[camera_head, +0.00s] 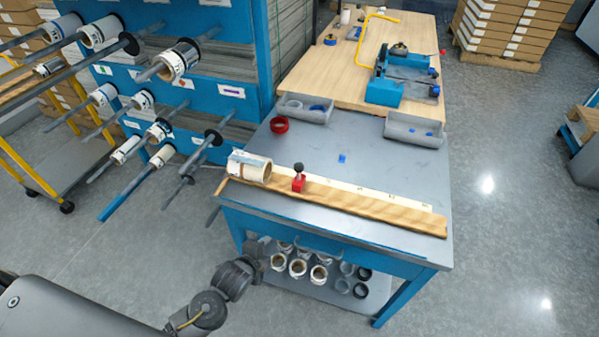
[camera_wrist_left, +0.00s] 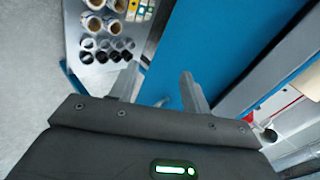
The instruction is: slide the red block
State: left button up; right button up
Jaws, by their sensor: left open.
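The red block (camera_head: 299,185), with a dark round knob on top, stands on the wooden board (camera_head: 370,207) along the front of the grey table. A white roll (camera_head: 249,167) lies just left of it on the board. My left gripper (camera_head: 258,252) is in front of and below the table's front edge, apart from the block. In the left wrist view my left gripper (camera_wrist_left: 158,88) has its two fingers apart with nothing between them. A small red patch shows at the right of that view, partly cut off by the gripper body; I cannot tell what it is.
The blue table front (camera_wrist_left: 215,50) is close to the fingers. Several rolls stand on the lower shelf (camera_head: 340,300). Grey bins (camera_head: 413,130), a red ring (camera_head: 279,124) and a small blue piece (camera_head: 342,158) are on the table. A rack with protruding rods (camera_head: 205,140) stands left.

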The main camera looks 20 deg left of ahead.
pick_arm(q)
jog(key=d+r+m+t, duration=0.1)
jog(key=r+m, duration=0.1)
jog(key=r, duration=0.2)
jog(key=w+d+r+m+t+h, duration=0.1)
jog(key=r+m, duration=0.1)
jog(key=r, duration=0.2)
jog(key=w+d+r+m, duration=0.1)
jog(key=r+m, duration=0.1)
jog(key=r, duration=0.1)
jog(key=shift+w+d+r+m+t+h+b, duration=0.15)
jog(key=shift+w+r+m+t+h+b, duration=0.15)
jog(key=shift+r+t+h+b, duration=0.1)
jog(key=m+t+h, duration=0.1)
jog(key=m+t, duration=0.3)
jog(key=m, duration=0.7)
send_near(296, 171)
jog(key=shift+w+f, duration=0.15)
jog(key=shift+f, duration=0.6)
jog(key=w, duration=0.3)
jog(key=w+d+m+p, duration=0.1)
jog(key=w, duration=0.3)
jog(key=w+d+m, duration=0.1)
jog(key=w, duration=0.3)
jog(key=shift+d+r+t+h, duration=0.25)
jog(key=shift+r+t+h, duration=0.05)
jog(key=shift+r+h, duration=0.1)
jog(key=shift+s, duration=0.1)
jog(key=shift+c, duration=0.2)
grip_shut()
